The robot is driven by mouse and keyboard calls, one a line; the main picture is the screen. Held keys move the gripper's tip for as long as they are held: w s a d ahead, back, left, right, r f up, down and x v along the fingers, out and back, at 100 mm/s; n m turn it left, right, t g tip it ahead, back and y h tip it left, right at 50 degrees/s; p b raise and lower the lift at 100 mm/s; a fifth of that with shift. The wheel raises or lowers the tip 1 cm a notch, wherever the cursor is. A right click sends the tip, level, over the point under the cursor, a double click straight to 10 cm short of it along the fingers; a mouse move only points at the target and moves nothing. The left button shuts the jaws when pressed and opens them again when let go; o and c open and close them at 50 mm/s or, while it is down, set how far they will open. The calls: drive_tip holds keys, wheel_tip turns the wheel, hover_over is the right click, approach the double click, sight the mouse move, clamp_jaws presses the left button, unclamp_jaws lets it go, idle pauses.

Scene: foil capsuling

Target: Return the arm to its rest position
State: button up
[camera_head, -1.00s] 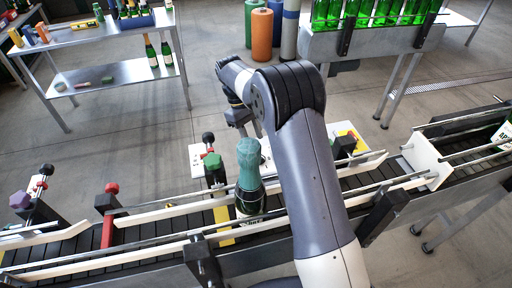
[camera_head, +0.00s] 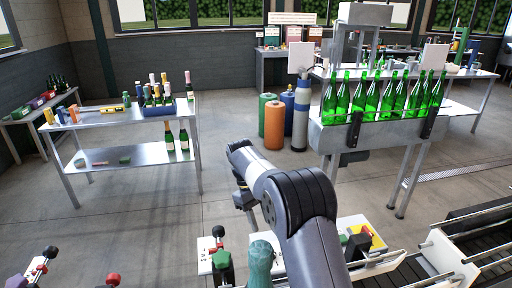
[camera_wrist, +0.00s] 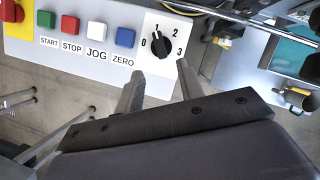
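My gripper (camera_head: 244,201) is at the end of my folded arm, in the lower middle of the head view. In the wrist view, its two fingers (camera_wrist: 158,86) are apart with nothing between them. They point toward a white control panel (camera_wrist: 95,62) with a black selector knob (camera_wrist: 157,46) and START, STOP, JOG and ZERO buttons. The fingertips show below the knob; whether they touch the panel cannot be told. A bottle with a green foil top (camera_head: 260,262) stands below my gripper in the head view, cut off by the lower edge.
Gas cylinders (camera_head: 273,123) stand at back centre. A two-shelf table (camera_head: 125,117) with bottles and a blue crate is at left. Conveyor rails (camera_head: 400,262) run along the lower right. Open floor lies between.

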drive_tip(key=p+x, duration=0.1)
drive_tip(key=x, duration=0.8)
drive_tip(key=shift+s+d+f, duration=0.1)
drive_tip(key=shift+s+f, duration=0.1)
drive_tip(key=shift+f, duration=0.05)
drive_tip(key=b+v, duration=0.1)
drive_tip(key=v, duration=0.9)
drive_tip(key=p+x, duration=0.1)
drive_tip(key=x, duration=0.9)
drive_tip(key=m, duration=0.2)
drive_tip(key=m+g+y, duration=0.1)
drive_tip(key=m, duration=0.1)
drive_tip(key=shift+w+d+m+y, duration=0.1)
drive_tip(key=shift+w+m+y, duration=0.05)
drive_tip(key=shift+m+y, duration=0.75)
drive_tip(key=shift+m, duration=1.1)
drive_tip(key=shift+d, duration=0.15)
